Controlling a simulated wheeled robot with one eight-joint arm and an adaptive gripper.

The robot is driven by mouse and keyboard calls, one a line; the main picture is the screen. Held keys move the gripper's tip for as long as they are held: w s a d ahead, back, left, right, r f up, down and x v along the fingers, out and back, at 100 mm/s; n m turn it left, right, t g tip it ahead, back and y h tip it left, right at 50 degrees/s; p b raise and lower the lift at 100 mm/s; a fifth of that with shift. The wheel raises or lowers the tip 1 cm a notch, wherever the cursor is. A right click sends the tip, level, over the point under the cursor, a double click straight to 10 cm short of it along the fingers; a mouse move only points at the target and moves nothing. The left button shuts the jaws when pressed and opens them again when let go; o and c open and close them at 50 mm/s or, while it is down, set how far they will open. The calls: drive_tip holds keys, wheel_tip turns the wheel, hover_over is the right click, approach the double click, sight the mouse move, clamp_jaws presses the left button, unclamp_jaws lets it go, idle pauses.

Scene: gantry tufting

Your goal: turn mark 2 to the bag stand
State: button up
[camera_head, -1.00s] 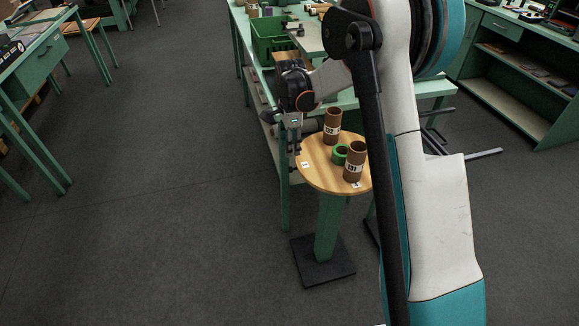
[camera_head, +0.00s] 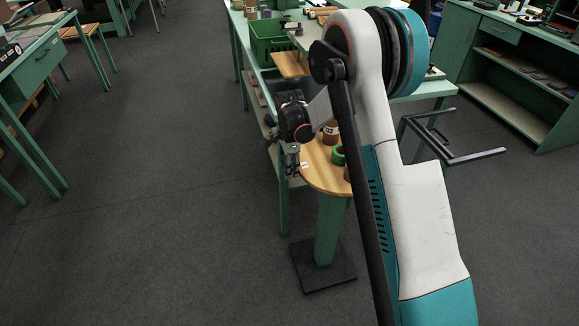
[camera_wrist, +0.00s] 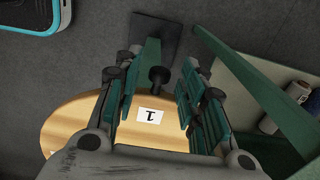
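A round wooden top (camera_head: 318,178) sits on a green pedestal (camera_head: 328,230) with a dark foot. A white card reading 1 lies near its left edge (camera_head: 304,164); it also shows in the wrist view (camera_wrist: 150,116). No card reading 2 can be made out; my arm hides the top's right part. My gripper (camera_head: 292,172) is at the top's left edge. I cannot tell which thing is the bag stand.
Brown tubes (camera_head: 330,133) and a green ring (camera_head: 338,155) stand on the top, partly hidden. A green bench (camera_head: 283,205) with a green crate (camera_head: 270,40) is behind. A black metal frame (camera_head: 478,157) stands right.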

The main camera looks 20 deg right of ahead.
clamp_jaws()
drive_tip(key=shift+w, duration=0.1)
drive_tip(key=w+d+m+p, duration=0.1)
drive_tip(key=w+d+m, duration=0.3)
drive_tip(key=w+m, duration=0.2)
drive_tip(key=w+d+m, duration=0.5)
drive_tip(key=w, duration=0.5)
drive_tip(key=shift+m+p, duration=0.4)
idle(0.5)
drive_tip(key=shift+w+d, duration=0.1)
drive_tip(key=shift+w, duration=0.05)
idle(0.4)
